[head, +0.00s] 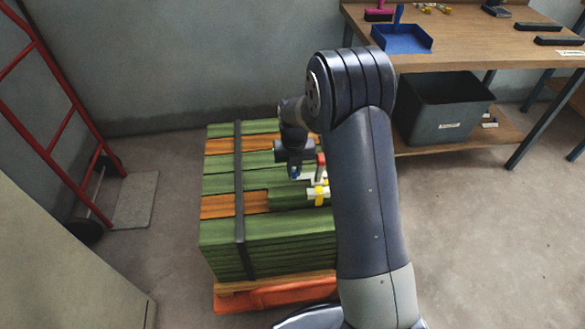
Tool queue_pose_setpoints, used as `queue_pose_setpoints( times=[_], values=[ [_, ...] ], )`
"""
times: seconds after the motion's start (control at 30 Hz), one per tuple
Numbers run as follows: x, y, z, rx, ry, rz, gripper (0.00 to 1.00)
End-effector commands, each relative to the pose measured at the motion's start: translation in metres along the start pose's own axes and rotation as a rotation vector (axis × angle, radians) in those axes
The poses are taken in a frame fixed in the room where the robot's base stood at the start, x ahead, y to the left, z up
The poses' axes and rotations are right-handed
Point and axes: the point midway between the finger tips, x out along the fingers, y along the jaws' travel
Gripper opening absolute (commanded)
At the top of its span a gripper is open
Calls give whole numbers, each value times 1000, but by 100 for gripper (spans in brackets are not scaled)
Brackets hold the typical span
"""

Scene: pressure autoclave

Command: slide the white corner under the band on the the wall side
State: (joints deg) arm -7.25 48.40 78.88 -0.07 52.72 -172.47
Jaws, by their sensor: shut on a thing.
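A stack of green and orange boards (225,230) sits on a low pallet. A dark band (239,190) runs over its top and down the near face, left of my gripper. My gripper (295,174) is low over the right part of the stack top and is shut. A small white piece (309,172), which looks like the white corner, shows at its fingertips, apart from the dark band. The exact grip is too small to make out. My arm hides the stack's right side. The wall is beyond the stack's far edge.
A white item with a yellow strip (321,195) and a red object (320,160) lie on the stack by my arm. A red hand truck (50,130) stands left. A workbench (470,45) with a grey bin (443,112) below stands right. Floor is clear at front right.

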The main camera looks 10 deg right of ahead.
Motion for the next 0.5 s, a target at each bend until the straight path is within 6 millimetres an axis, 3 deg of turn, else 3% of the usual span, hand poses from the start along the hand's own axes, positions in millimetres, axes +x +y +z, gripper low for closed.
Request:
queue_pose_setpoints(
  times=[0.07,0.1,0.3,0.5],
  values=[
    [0,0,0,0,0,0,0],
    [0,0,0,0,0,0,15],
    [0,0,0,0,0,0,31],
    [0,0,0,0,0,0,37]
  ],
)
